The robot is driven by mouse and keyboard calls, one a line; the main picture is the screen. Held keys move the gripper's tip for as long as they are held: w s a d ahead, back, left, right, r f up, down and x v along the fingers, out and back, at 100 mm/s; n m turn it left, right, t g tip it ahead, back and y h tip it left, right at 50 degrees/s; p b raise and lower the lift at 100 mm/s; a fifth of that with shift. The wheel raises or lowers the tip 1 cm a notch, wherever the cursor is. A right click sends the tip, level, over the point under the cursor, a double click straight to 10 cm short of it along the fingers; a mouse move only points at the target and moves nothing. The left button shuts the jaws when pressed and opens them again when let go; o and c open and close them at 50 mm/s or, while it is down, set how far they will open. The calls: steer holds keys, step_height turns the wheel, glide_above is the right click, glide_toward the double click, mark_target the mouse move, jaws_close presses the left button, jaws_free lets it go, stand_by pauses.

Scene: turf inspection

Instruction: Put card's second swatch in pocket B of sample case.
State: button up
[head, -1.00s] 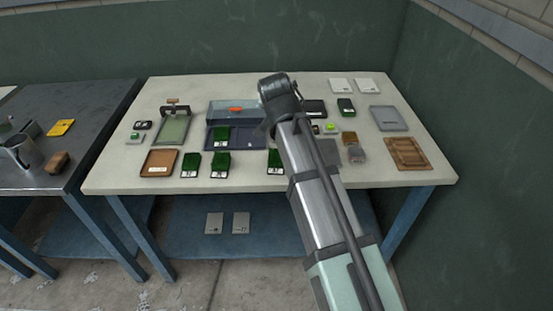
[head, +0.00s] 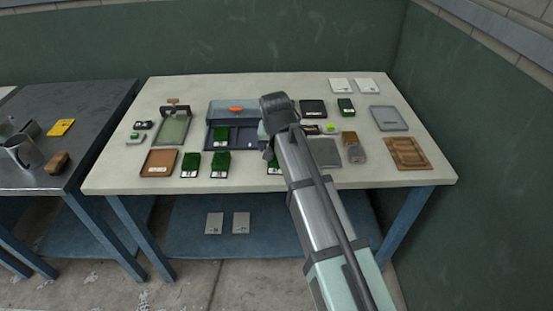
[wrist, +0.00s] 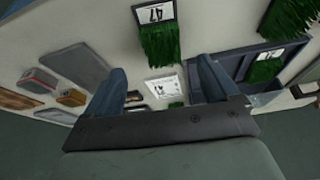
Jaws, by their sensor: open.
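The blue sample case (head: 209,145) stands open at the table's middle, with its lid raised behind it. A green turf swatch (head: 221,134) sits in its left part; the pockets to the right look bare, and I cannot read pocket letters. My gripper (head: 267,152) is over the case's right end, open and empty. In the wrist view its fingers (wrist: 160,66) are spread. A turf swatch labelled 47 (wrist: 158,42) lies beyond the fingertips. A white printed card (wrist: 164,86) shows between the fingers; its text is too small to read, and my arm hides it in the head view.
More turf swatches lie along the front (head: 191,165) and at the back right (head: 345,107). A brown tray (head: 158,170), a grey plate (head: 325,153), a wooden tray (head: 408,152) and a grey tray (head: 389,119) surround the case. The table's front right edge is clear.

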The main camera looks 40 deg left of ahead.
steer(key=shift+x, duration=3.4)
steer(key=shift+s+a, duration=0.1)
steer(key=shift+a, duration=0.1)
steer(key=c, duration=1.2)
step_height(320, 180, up, 8)
steer(key=shift+r, duration=0.2)
steer(key=w+a+r, duration=0.2)
steer(key=w+a, duration=0.1)
steer(key=a, duration=1.3)
steer(key=shift+n, duration=0.5)
steer(key=shift+w+d+f, duration=0.1)
steer(key=shift+d+f, duration=0.05)
steer(key=shift+f, duration=4.55)
